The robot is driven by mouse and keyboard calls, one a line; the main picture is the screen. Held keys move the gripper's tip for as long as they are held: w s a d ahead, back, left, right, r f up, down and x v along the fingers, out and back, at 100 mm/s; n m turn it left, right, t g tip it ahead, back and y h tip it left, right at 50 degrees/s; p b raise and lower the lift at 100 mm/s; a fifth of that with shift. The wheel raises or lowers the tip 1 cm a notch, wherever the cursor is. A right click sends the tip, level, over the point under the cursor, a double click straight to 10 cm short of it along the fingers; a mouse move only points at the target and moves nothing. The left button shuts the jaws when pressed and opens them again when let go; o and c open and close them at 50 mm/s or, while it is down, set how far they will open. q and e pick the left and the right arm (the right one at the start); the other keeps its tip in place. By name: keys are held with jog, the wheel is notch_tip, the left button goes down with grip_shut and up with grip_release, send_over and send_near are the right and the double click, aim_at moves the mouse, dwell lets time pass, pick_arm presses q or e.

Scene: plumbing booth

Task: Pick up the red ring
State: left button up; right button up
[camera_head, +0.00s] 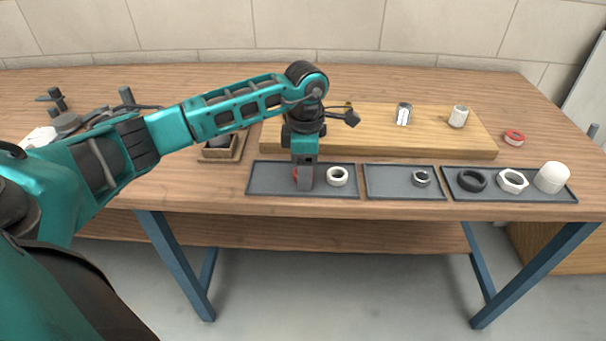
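My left arm reaches in from the left and its gripper (305,180) points down over the left grey tray (265,180). A small piece of red (295,174), likely the red ring, shows at the left edge of the gripper's fingers. Most of it is hidden behind them. The fingers are seen edge-on, so I cannot tell whether they are open or shut on it. A white ring (337,176) lies in the same tray, just right of the gripper. My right gripper is not in view.
The middle tray (387,182) holds a small metal ring (421,178). The right tray holds a black ring (471,181), a white nut (512,181) and a white cap (552,177). A wooden board (360,130) with fittings lies behind.

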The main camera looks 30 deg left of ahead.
pick_arm(q)
jog(key=c, duration=0.8)
